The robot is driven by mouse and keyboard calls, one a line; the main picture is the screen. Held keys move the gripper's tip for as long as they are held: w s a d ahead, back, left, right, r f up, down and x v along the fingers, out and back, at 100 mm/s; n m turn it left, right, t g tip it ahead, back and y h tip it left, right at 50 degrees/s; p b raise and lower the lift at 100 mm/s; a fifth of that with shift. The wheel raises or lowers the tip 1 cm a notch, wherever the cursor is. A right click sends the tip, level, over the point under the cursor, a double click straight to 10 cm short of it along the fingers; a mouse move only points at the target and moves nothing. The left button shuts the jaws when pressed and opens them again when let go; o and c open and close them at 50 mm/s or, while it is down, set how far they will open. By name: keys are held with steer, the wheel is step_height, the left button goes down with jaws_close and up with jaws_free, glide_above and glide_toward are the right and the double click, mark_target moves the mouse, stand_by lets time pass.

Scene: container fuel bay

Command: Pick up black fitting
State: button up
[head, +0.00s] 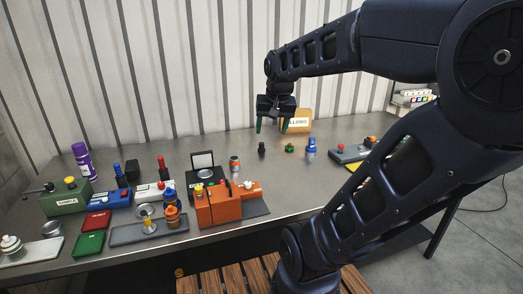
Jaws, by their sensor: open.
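A small black fitting (262,149) stands on the metal table, in the row of small parts towards the back right. My gripper (271,126) points down with its two dark green fingertips spread apart and nothing between them. In the picture it is just above and slightly right of the black fitting. The fitting is in full view and apart from the fingers. The exact height of the fingers over the table is hard to tell from this view.
A green fitting (290,149) and a blue fitting (311,148) stand right of the black one. An orange can (235,165) is to its left. An orange labelled container (299,116) stands behind. An orange block fixture (222,205) is in front. Bare table (285,178) lies between.

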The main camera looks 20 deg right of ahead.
steer(key=w+d+m+g, duration=0.15)
steer(key=w+m, duration=0.35)
steer(key=w, duration=0.7)
steer(key=m+g, duration=0.3)
steer(key=m, duration=1)
glide_above(262, 143)
steer(key=shift+t, duration=0.25)
step_height(262, 143, down, 20)
steer(key=shift+s+d+f, duration=0.1)
steer(key=shift+d+f, duration=0.05)
steer(key=shift+w+d+f, duration=0.15)
steer(key=shift+w+f, duration=0.05)
steer(key=shift+f, duration=0.3)
step_height(262, 143, down, 5)
steer(key=shift+r, duration=0.1)
steer(key=shift+s+a+f, duration=0.1)
steer(key=shift+a+f, duration=0.1)
steer(key=shift+f, duration=1.2)
steer(key=shift+s+a+f, duration=0.1)
steer(key=shift+a+f, duration=0.05)
steer(key=shift+f, duration=1.25)
steer(key=c, duration=1.1)
steer(key=shift+r, duration=0.1)
